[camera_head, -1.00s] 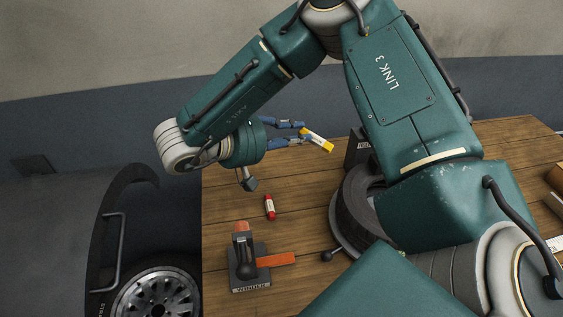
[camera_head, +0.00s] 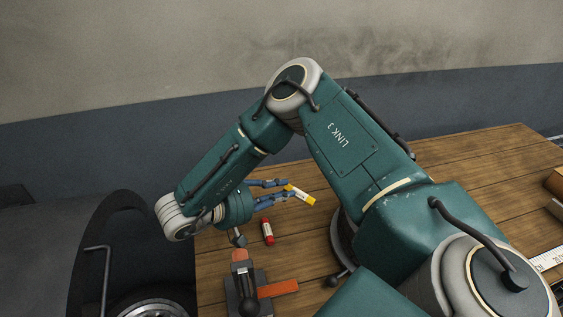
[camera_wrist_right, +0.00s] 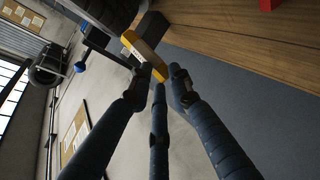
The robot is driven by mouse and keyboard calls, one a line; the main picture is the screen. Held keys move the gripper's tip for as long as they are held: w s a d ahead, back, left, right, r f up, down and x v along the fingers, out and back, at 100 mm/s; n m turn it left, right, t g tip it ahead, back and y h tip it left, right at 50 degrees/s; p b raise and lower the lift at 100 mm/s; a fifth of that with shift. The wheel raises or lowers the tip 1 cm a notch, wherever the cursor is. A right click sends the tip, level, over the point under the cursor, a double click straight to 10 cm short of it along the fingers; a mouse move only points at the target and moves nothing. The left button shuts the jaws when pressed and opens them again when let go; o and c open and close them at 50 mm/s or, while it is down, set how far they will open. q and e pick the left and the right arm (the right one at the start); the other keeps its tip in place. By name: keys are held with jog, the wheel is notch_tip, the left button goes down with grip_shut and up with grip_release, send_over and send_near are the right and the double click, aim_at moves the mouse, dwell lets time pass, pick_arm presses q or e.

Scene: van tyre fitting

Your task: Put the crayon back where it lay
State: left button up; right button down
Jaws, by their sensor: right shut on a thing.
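The yellow crayon (camera_head: 301,195) with a white label is held at the fingertips of my right gripper (camera_head: 287,188). In the head view it tilts down to the right, over the wooden table. In the right wrist view the yellow crayon (camera_wrist_right: 143,54) lies across the fingertips of my right gripper (camera_wrist_right: 158,75), which are closed on it. Whether it touches the table I cannot tell. A red crayon-like stick (camera_head: 267,231) with a pale label lies on the table, to the left of and nearer than the gripper. My left gripper is in neither view.
The wooden table (camera_head: 460,165) has bare boards at the back right. A dark device with an orange handle (camera_head: 278,288) stands near the front left. A tyre (camera_head: 343,238) is mostly hidden behind my right arm. A white ruled strip (camera_head: 549,260) lies at the right.

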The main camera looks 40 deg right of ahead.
notch_tip(320, 180, down, 6)
jog(key=shift+w+f, duration=0.1)
jog(key=shift+w, duration=0.05)
notch_tip(320, 180, down, 4)
jog(key=shift+f, duration=0.5)
